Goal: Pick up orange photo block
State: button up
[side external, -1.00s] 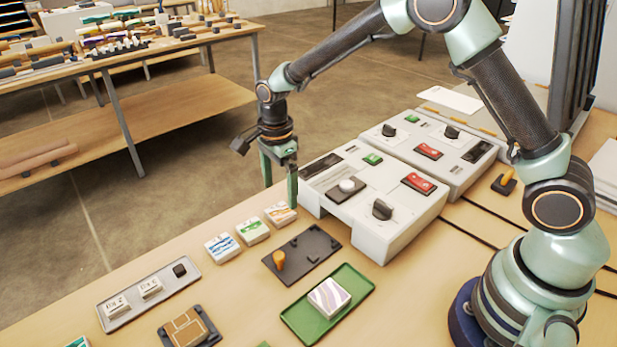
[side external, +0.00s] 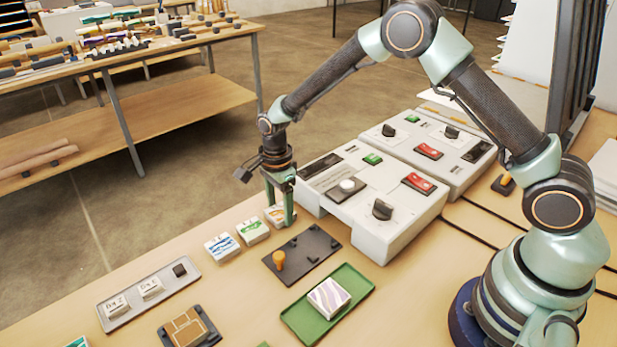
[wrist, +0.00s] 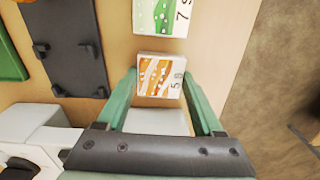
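The orange photo block (wrist: 160,77), white with an orange-brown striped picture and a "5 s" mark, lies on the table between the fingertips of my gripper (wrist: 159,80) in the wrist view. The fingers stand apart, one on each side of it, and I cannot tell whether either touches it. In the side view my gripper (side external: 280,205) is low over the block (side external: 274,216), pointing down, with the fingers partly covering it.
A green-pictured block (side external: 253,231) and a blue-pictured block (side external: 221,246) continue the row to the left. A dark plate with an orange knob (side external: 302,255), a green tray (side external: 357,308) with a purple-striped block, and the white laminator (side external: 380,240) are close by.

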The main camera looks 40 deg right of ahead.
jog(key=c, duration=0.6)
jog(key=shift+o, duration=0.2)
jog(key=shift+r, duration=0.15)
